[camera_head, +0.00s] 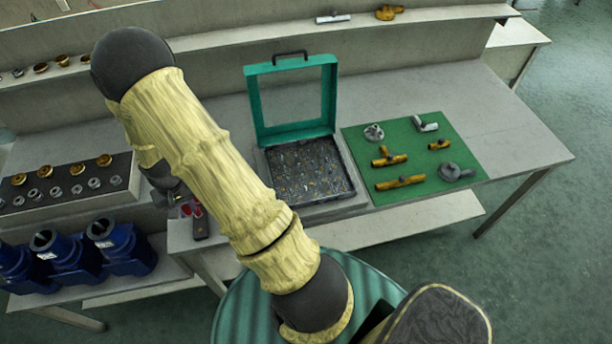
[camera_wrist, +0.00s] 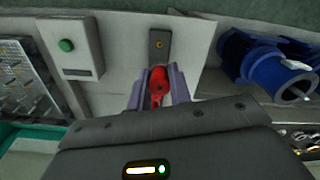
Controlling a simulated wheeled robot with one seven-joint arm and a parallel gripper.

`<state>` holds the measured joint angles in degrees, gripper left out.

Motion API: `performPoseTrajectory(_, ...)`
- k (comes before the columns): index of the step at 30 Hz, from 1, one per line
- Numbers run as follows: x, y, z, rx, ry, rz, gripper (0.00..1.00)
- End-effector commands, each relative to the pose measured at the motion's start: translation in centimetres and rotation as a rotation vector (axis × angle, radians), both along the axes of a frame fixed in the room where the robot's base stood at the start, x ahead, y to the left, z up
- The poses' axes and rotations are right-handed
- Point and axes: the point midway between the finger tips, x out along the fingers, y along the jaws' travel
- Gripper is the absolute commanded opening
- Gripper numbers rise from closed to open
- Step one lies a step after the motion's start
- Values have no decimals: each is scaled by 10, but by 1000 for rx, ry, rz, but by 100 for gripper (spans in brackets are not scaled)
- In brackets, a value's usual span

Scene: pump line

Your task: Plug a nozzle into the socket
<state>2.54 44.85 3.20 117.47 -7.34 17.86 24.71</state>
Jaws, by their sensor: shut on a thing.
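In the wrist view my gripper (camera_wrist: 160,92) is shut on a red nozzle (camera_wrist: 157,84), which sits between its two grey-purple fingers. A dark rectangular plate with a small brass-coloured round spot, which looks like the socket (camera_wrist: 159,44), lies just beyond the fingertips. The nozzle appears apart from that spot; its exact gap and tilt are hard to tell. In the head view my arm hides most of the gripper. Small red parts (camera_head: 197,211) and a dark block show near the bench's front edge, left of my arm.
A grey box with a green button (camera_wrist: 66,45) stands beside the plate. Blue pumps (camera_head: 70,258) stand at the left on a lower shelf. An open green case (camera_head: 290,133) holds small parts. A green mat (camera_head: 420,195) bears brass and grey fittings. The bench's right end is clear.

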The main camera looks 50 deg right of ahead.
Motion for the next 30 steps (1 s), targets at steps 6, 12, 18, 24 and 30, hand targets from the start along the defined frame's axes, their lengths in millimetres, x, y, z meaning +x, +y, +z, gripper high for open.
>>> performPoseTrajectory(6,0,0,-2,-1,1,7,0)
performPoseTrajectory(12,0,-1,-36,-4,7,147,0)
performPoseTrajectory(18,0,0,-69,0,2,304,0)
performPoseTrajectory(24,1,0,-70,0,-1,316,0)
performPoseTrajectory(30,1,0,-70,0,0,315,0)
